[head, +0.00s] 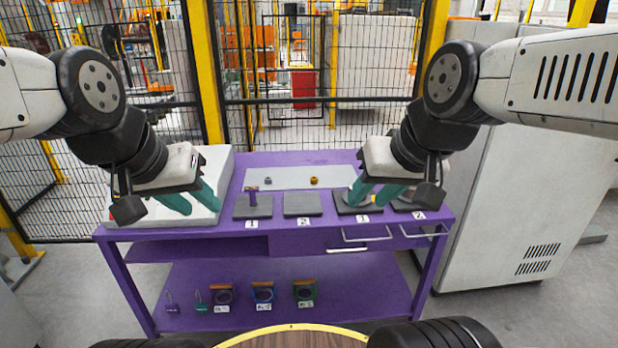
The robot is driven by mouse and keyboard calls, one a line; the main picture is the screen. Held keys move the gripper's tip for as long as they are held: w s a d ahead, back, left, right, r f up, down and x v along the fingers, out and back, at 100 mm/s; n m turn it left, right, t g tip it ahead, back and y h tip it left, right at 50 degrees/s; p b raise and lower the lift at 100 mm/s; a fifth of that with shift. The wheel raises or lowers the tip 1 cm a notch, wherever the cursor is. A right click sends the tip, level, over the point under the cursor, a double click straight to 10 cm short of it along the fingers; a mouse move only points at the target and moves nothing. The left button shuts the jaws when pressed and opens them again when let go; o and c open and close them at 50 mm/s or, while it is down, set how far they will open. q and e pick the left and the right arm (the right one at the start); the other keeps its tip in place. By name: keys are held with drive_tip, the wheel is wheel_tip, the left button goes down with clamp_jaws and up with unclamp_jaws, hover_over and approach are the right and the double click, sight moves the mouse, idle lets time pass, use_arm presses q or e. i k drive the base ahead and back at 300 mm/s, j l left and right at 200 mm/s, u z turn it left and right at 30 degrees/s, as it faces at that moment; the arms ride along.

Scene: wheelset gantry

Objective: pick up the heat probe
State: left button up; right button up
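No object in the head view can be told for certain as the heat probe. A small upright purple piece (252,196) stands on the dark pad labelled 1 (258,212) on the purple table, and it may be the probe. My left gripper (203,211) is open, its two teal fingers apart and empty, over the white block at the table's left side. My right gripper (369,206) is open, its teal fingers apart, over the dark pads at the right. It partly hides those pads and a small yellow thing on one of them.
The purple table (300,157) has a grey strip (285,177) with a small brass-coloured part (314,181). A dark pad labelled 2 (303,204) looks empty. The white block (222,165) fills the left side.

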sight(253, 202)
drive_tip(key=i+j+u, duration=0.25)
drive_tip(key=i, duration=0.15)
drive_tip(key=i+j+u, duration=0.3)
drive_tip(key=i, duration=0.15)
drive_tip(key=l, duration=0.1)
